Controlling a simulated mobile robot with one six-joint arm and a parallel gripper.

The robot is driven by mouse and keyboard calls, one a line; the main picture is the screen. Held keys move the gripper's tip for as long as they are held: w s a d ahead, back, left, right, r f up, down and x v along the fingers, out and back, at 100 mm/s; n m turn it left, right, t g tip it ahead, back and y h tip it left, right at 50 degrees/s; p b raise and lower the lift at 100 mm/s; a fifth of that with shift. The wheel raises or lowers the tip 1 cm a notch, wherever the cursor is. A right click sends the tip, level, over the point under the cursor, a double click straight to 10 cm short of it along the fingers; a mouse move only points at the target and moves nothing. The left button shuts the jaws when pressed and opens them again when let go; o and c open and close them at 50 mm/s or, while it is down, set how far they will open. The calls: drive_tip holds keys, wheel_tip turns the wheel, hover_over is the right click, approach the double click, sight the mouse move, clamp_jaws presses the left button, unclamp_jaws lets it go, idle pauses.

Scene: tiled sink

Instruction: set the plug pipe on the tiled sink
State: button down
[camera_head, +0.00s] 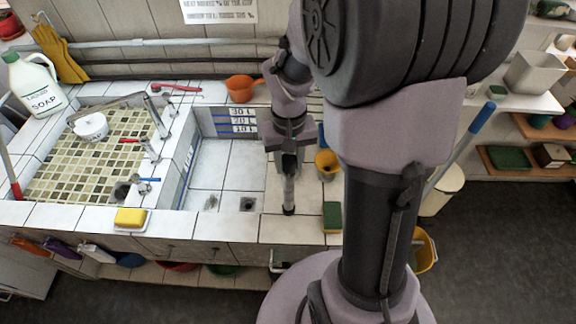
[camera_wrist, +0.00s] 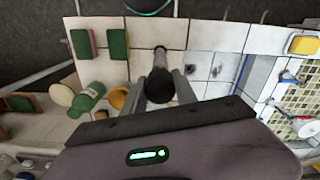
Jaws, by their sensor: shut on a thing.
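The plug pipe (camera_head: 289,193) is a grey, roughly upright tube with a dark lower end. My gripper (camera_head: 290,164) is shut on its upper part. In the wrist view the pipe (camera_wrist: 160,80) shows its dark round top between the two fingers (camera_wrist: 164,94). The tiled sink (camera_head: 215,228) has a white basin on the right and a green-mosaic basin on the left.
A green-and-yellow sponge (camera_head: 332,216) lies on the rim right of the pipe. A yellow cup (camera_head: 327,164) and an orange bowl (camera_head: 240,88) stand nearby. A yellow soap bar (camera_head: 131,218) sits on the front rim. The white basin floor (camera_head: 225,165) is mostly clear.

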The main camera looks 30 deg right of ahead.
sight(289, 188)
drive_tip(key=shift+f+b, duration=0.3)
drive_tip(key=shift+f, duration=0.85)
drive_tip(key=c, duration=1)
unclamp_jaws()
drive_tip(key=shift+o, duration=0.2)
